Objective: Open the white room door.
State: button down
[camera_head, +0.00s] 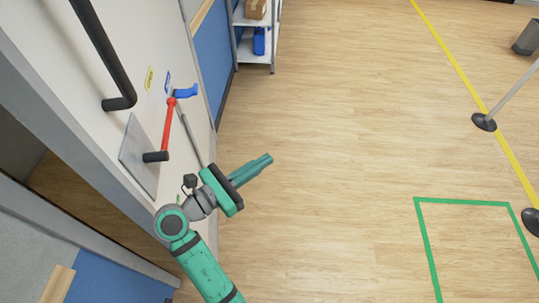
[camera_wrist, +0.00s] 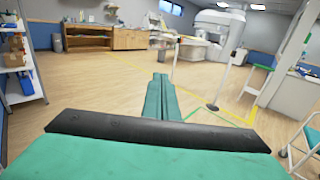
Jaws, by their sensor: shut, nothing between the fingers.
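The white door (camera_head: 60,68) fills the upper left of the head view, seen steeply from above. It carries a long black bar handle (camera_head: 100,45), a grey metal plate (camera_head: 133,160) and a red bar (camera_head: 167,130) with a black end and a blue piece (camera_head: 186,91) at its top. My gripper (camera_head: 268,158) is right of the door, apart from the handle, and points away from it toward the room. Its green fingers are together and empty, also in the wrist view (camera_wrist: 158,78). The door is not in the wrist view.
Wood floor (camera_head: 330,120) is clear to the right. A shelf (camera_head: 256,45) stands beyond the door along the blue wall. Posts on black bases (camera_head: 484,122) stand on a yellow line at right. A wall edge (camera_head: 95,238) lies at lower left, with floor between it and the door.

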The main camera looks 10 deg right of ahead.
jog(key=x, duration=1.2)
jog(key=shift+d, duration=0.15)
jog(key=shift+w, duration=0.1)
dwell(1.1)
jog(key=v, duration=1.1)
